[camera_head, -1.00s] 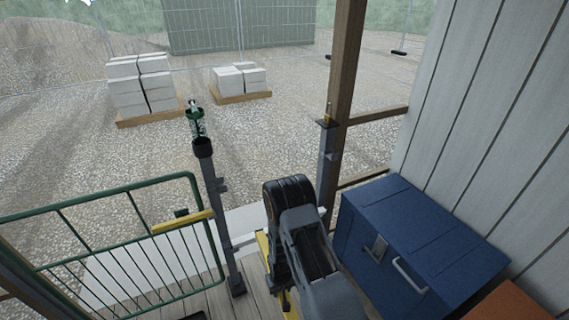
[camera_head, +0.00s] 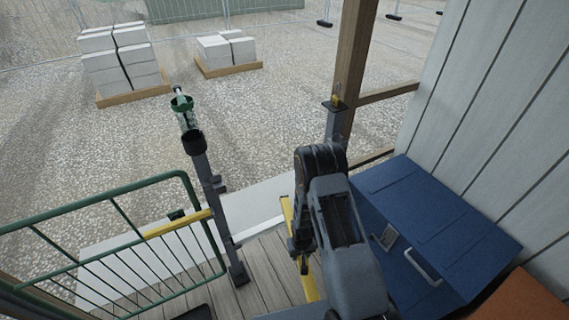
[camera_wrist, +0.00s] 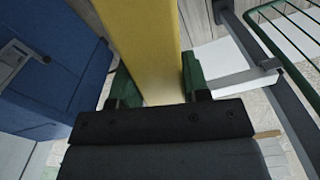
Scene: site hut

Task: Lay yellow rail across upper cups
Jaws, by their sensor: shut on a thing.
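The yellow rail (camera_head: 287,212) is held low beside my arm, above the deck and running lengthwise away from me, not resting on either post. In the wrist view the rail (camera_wrist: 140,40) passes between the green fingers of my gripper (camera_wrist: 158,82), which is shut on it. The rail's near part is partly hidden.
A green gate (camera_head: 110,205) with a yellow bar (camera_head: 180,224) stands left of the left post. A green-and-black cylinder (camera_head: 187,122) tops that post. A blue chest (camera_head: 430,225) stands close on the right by the white wall. Gravel lies beyond the deck (camera_head: 262,262).

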